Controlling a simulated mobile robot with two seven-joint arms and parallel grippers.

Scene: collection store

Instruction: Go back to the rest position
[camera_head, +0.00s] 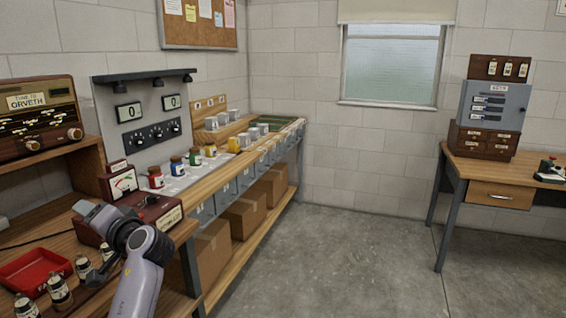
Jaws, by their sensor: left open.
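My left gripper (92,240) is at the lower left, its grey arm coming up from the bottom edge. It is open, and I see nothing held in it. It is in front of a dark red meter box (150,212) on the wooden bench and hides part of it. Whether it touches the box I cannot tell. My right gripper is not in view.
Near the gripper are a red tray (36,270) and several small bottles (60,292). A brown radio (38,118) stands behind. A long shelf with colored jars (195,155) runs back. A desk (490,178) stands right. The floor (340,265) between is clear.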

